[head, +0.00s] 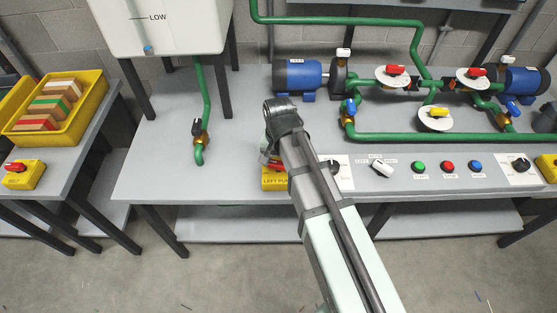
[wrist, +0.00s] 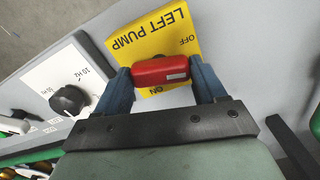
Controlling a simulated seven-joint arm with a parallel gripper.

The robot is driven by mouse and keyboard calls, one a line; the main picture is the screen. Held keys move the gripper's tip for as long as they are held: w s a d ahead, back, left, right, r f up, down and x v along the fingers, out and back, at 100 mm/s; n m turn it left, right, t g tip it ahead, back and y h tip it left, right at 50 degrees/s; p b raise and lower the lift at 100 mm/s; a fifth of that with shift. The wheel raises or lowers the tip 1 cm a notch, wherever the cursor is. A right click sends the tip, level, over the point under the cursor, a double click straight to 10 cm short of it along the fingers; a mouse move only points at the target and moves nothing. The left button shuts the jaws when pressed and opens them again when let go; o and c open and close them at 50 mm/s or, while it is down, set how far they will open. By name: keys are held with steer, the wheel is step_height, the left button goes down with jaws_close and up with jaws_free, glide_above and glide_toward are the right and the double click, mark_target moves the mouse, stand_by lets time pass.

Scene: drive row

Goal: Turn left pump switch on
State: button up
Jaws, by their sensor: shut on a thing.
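The left pump switch is a yellow box labelled LEFT PUMP (wrist: 148,38) with a red handle (wrist: 160,70). In the wrist view the box reads upside down, with OFF above the handle at the right and ON just below it. My gripper (wrist: 163,76) is shut on the red handle, one blue finger at each end of it. The handle lies nearly level across that picture, between the two words. In the head view my gripper (head: 270,153) is over the yellow box (head: 274,183) on the bench's front edge, and my arm hides part of the box.
A black 10–50 Hz dial (wrist: 70,100) on a white plate is beside the box. Buttons, including a green one (head: 418,166), line the front edge at the right. Green pipes (head: 430,136) and a blue pump (head: 300,75) stand behind.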

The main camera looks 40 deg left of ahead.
mark_target(279, 163)
steer(key=m, duration=1.1)
steer(key=shift+m, duration=2.1)
steer(key=o, duration=1)
steer(key=shift+o, duration=0.2)
step_height(279, 163, up, 14)
